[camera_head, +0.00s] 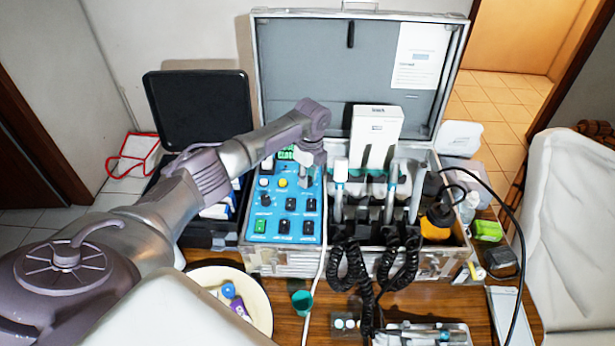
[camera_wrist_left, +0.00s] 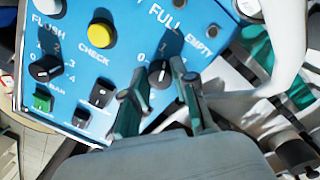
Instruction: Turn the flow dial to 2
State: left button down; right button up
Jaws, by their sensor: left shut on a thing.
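The blue control panel (camera_head: 273,198) stands at the left side of the open metal case. In the left wrist view, a black dial (camera_wrist_left: 160,73) with a white pointer line sits between the fingertips of my left gripper (camera_wrist_left: 158,92), with a "0" printed at its left. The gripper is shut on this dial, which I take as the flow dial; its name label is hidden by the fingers. The dial's pointer looks roughly upward, but the exact number is unclear. In the head view, my left gripper (camera_head: 304,181) reaches down onto the panel's upper right. My right gripper is not in view.
Another black dial (camera_wrist_left: 45,68), a yellow check button (camera_wrist_left: 100,35) and a green switch (camera_wrist_left: 42,102) are close by on the panel. Handpieces in holders (camera_head: 390,190) with coiled black cords stand just right. The raised case lid (camera_head: 320,75) is behind.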

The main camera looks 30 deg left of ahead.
aim_at(310, 181)
pick_arm(q)
jog(key=m, duration=0.4)
jog(key=shift+m, duration=0.4)
jog(key=m, duration=0.4)
jog(key=shift+d+m, duration=0.1)
jog(key=shift+m, duration=0.2)
jog(key=c, duration=0.9)
grip_release()
jog(key=r, duration=0.8)
jog(key=d+r, duration=0.1)
jog(key=r, duration=0.3)
jog(key=shift+s, duration=0.25)
jog(key=shift+f, duration=0.15)
